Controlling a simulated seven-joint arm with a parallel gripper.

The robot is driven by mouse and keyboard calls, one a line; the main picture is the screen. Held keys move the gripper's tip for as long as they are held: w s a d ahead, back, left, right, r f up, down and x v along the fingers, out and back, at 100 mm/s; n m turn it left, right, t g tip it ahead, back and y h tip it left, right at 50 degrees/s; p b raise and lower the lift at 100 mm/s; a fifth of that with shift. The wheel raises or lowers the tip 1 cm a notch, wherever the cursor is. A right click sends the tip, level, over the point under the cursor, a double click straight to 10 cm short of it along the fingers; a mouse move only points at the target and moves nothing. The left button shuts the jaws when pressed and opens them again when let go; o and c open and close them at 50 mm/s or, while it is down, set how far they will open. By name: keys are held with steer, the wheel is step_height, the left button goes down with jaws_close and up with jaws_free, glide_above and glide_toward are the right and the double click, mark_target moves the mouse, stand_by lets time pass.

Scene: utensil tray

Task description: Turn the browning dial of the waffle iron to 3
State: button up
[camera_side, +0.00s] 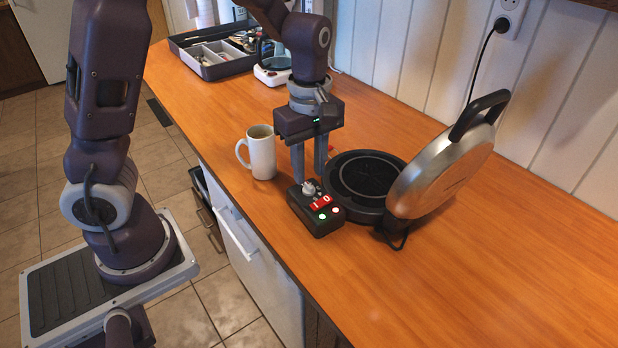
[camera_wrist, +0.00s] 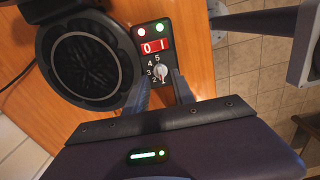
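The waffle iron (camera_side: 440,178) stands open on the counter, its round lid tilted up to the right. Its black control box (camera_side: 318,222) sits in front, with a silver browning dial (camera_side: 308,188). In the wrist view, the dial (camera_wrist: 160,72) has the numbers 2, 3, 4 and 5 beside it; I cannot clearly tell which one it points to. My gripper (camera_side: 309,178) points down over the box. Its fingers are apart, one on each side of the dial in the wrist view (camera_wrist: 162,76). I cannot tell whether they touch it.
A red 0/1 switch (camera_wrist: 156,46), a lit green light (camera_wrist: 162,28) and a pinkish light (camera_wrist: 141,31) share the box. A white mug (camera_side: 262,152) stands close left of my gripper. A utensil tray (camera_side: 215,68) is farther back. The right-hand counter is clear.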

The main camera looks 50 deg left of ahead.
mark_target(309, 184)
step_height(309, 184, down, 3)
steer(key=shift+f, duration=0.15)
jaws_close()
steer(key=shift+m, duration=0.3)
steer(key=m, duration=1.2)
steer(key=shift+m, duration=2.5)
